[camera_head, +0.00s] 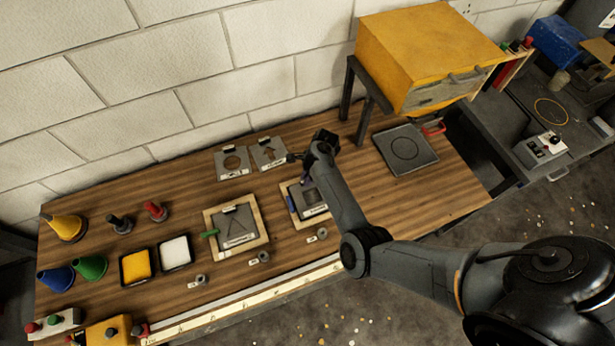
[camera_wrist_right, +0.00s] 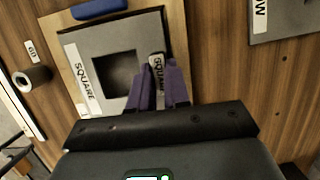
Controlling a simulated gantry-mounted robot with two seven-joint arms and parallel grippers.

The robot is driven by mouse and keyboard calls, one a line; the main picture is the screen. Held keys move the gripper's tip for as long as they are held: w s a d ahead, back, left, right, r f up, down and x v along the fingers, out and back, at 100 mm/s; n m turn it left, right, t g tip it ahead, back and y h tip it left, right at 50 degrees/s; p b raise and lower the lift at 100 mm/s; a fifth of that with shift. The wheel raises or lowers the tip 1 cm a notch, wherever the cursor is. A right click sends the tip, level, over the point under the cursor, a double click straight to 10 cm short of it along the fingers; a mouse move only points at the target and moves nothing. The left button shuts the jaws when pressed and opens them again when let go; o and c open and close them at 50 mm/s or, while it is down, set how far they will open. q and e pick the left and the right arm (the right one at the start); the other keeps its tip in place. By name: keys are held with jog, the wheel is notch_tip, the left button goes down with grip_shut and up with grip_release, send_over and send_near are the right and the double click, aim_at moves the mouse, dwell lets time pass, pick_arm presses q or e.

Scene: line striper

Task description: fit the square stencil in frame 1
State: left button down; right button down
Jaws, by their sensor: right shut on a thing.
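The square stencil (camera_wrist_right: 120,38) is a grey plate with a square hole and a label reading SQUARE. It also shows in the head view (camera_head: 313,211), partly hidden by my right arm. It lies over a wooden frame (camera_head: 291,220) with a blue bar (camera_wrist_right: 99,8) at one side; I cannot tell whether it sits flush. My right gripper (camera_wrist_right: 158,84) has purple fingers shut on the stencil's small labelled tab at one edge. A second wooden frame (camera_head: 262,239) to the left holds a triangle stencil (camera_head: 236,226) and has a green handle. My left gripper is not in view.
Circle (camera_head: 231,171) and arrow (camera_head: 268,153) stencils lie behind the frames. A dark plate with a ring mark (camera_head: 405,150) lies to the right, below a yellow box (camera_head: 425,55). Cones (camera_head: 65,226) and colour trays (camera_head: 174,252) stand left. Small rollers (camera_head: 263,257) line the front.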

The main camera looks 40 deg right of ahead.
jog(key=shift+f+b, duration=0.45)
jog(key=shift+f, duration=0.25)
dwell(0.4)
jog(key=c, duration=1)
grip_release()
jog(key=shift+o, duration=0.2)
jog(key=shift+r, duration=0.15)
jog(key=shift+p+v, duration=1.05)
jog(key=shift+p, duration=0.2)
jog(key=p+v, duration=0.5)
jog(key=shift+r+p, duration=0.2)
jog(key=shift+p, duration=0.1)
jog(key=shift+d+r, duration=0.1)
